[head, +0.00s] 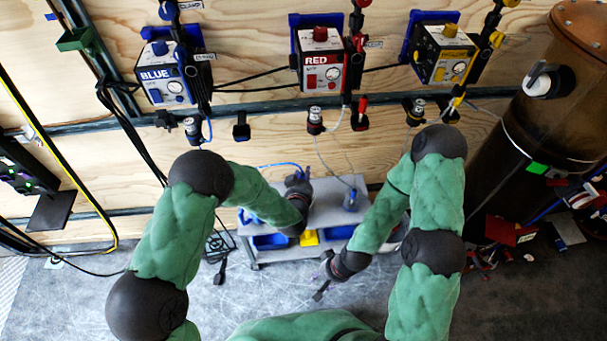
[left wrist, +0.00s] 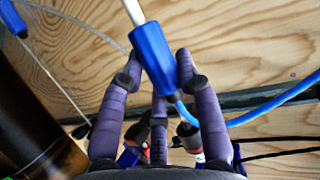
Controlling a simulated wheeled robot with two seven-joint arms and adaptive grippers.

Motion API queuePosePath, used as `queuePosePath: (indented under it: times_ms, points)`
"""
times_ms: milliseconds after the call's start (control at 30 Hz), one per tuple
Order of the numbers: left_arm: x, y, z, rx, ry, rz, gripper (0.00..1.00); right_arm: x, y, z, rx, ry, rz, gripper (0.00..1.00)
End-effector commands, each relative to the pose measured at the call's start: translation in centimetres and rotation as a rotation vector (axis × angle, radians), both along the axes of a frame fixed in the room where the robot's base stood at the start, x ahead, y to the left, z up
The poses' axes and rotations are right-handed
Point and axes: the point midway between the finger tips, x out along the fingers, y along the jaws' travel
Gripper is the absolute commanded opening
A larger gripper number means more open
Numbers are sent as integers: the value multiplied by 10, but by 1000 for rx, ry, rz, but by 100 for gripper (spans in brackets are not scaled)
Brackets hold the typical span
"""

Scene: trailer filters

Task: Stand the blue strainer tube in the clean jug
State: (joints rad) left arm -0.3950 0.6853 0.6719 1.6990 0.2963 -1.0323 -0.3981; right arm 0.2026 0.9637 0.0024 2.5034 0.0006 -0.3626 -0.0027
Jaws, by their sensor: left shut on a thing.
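My left gripper (left wrist: 160,66) is shut on the blue strainer tube (left wrist: 154,55), whose blue body sits between the purple fingers. A white pipe runs up from its top end and a blue hose leaves its lower end. In the head view my left gripper (head: 298,182) is over the grey cart, with the blue hose running to it from the left. A bluish container (head: 352,199), perhaps the clean jug, stands on the cart to its right; I cannot make out its opening. My right gripper (head: 322,288) hangs low in front of the cart, too small to tell its opening.
The grey cart (head: 325,213) has blue bins (head: 270,241) and a yellow item (head: 309,237) on its lower level. Blue, red and yellow pump units (head: 321,66) hang on the wooden wall behind. A thin pale line hangs down to the container. A large brown tank (head: 545,110) stands right.

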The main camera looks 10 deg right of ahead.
Motion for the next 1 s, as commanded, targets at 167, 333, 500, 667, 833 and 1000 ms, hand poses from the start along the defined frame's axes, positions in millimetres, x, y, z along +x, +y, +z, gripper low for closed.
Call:
queuePosePath:
  times_ms: [167,333,500,667,833,1000]
  points:
    - [0,0,0,-1,-2,0,0,0,0,0,0,0,0,40]
    - [0,0,0,0,-1,0,0,0,0,0,0,0,0,40]
    - [0,0,-1,0,-1,0,0,0,0,0,0,0,0,40]
    - [0,0,-3,1,-1,0,0,0,0,0,0,0,0,40]
    - [0,0,-5,1,-1,0,0,0,0,0,0,0,0,40]
    - [0,0,-7,1,-1,0,0,0,0,0,0,0,0,40]
